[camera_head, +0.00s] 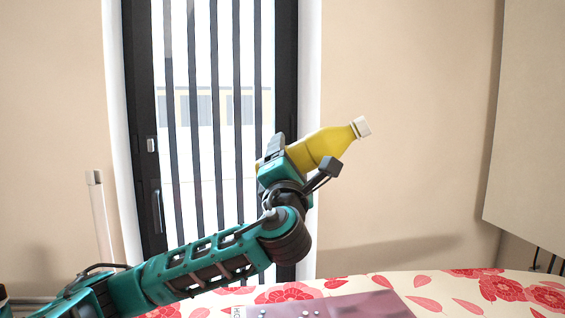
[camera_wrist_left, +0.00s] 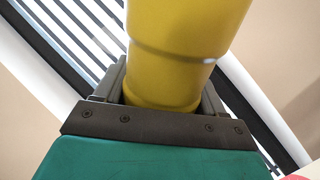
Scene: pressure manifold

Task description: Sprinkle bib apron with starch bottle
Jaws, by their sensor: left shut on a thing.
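The starch bottle (camera_head: 322,148) is yellow with a white cap. My left gripper (camera_head: 300,160) is shut on it near its base and holds it in the air above the table. The bottle is tilted, with its cap pointing right and slightly up. In the left wrist view the yellow bottle (camera_wrist_left: 180,50) stands between the two fingers of the left gripper (camera_wrist_left: 165,100). A flat mauve piece (camera_head: 340,306) with small pale dots lies on the table at the bottom edge, partly cut off; I cannot tell for sure that it is the bib apron. My right gripper is not in view.
The table (camera_head: 440,285) has a white cover with red flowers and runs along the lower right. A barred glass door (camera_head: 210,120) stands behind. A pale panel (camera_head: 530,120) is at the far right. The air right of the bottle is clear.

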